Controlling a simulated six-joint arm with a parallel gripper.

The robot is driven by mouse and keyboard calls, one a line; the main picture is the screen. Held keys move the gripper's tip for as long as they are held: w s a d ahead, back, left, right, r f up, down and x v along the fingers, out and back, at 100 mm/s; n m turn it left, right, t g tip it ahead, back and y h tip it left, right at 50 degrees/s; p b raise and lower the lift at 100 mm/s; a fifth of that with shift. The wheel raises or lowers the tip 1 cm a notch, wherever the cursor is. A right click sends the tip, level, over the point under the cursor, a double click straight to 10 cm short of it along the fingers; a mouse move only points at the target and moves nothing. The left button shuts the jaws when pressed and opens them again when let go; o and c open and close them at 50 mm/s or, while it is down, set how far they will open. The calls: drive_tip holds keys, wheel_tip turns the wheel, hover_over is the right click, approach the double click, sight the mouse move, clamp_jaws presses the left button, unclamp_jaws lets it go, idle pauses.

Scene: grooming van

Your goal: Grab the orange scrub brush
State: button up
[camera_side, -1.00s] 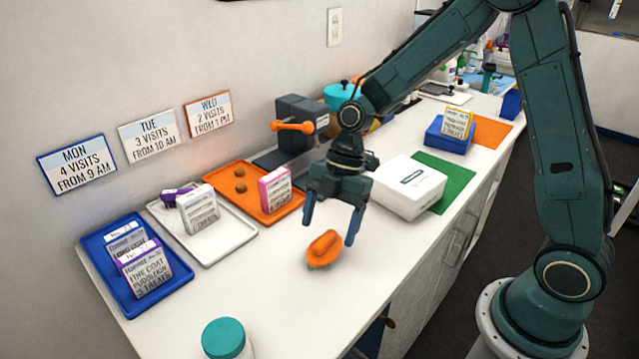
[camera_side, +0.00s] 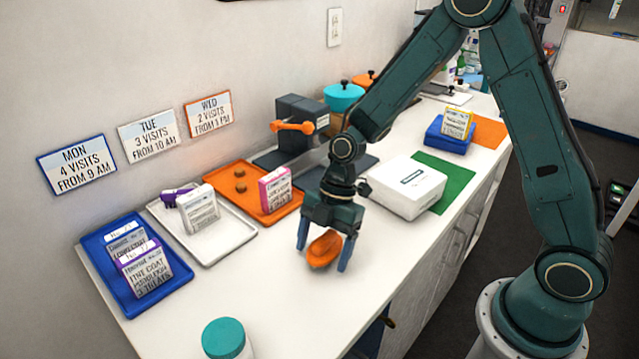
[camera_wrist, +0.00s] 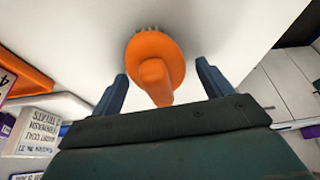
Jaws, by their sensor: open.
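The orange scrub brush (camera_side: 324,248) sits on the white counter, between the two blue fingers of my gripper (camera_side: 322,256) in the side view. My gripper is open, its fingers spread to the left and right of the brush and low near the counter. In the wrist view the brush (camera_wrist: 155,66) shows its round orange body, a knob handle pointing toward my gripper (camera_wrist: 161,85), and a few bristles at the far edge. Gaps show between the handle and both fingers.
A blue tray (camera_side: 148,304), a white tray (camera_side: 221,250) and an orange tray (camera_side: 262,214) hold boxes on the left. A white box (camera_side: 404,190) stands behind to the right. A teal-lidded jar (camera_side: 226,338) stands at the front. The counter around the brush is clear.

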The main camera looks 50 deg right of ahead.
sight(323, 240)
idle(0.3)
drive_tip(key=c, duration=1.1)
drive_tip(key=shift+r, duration=0.15)
wheel_tip(323, 240, up, 20)
idle(0.6)
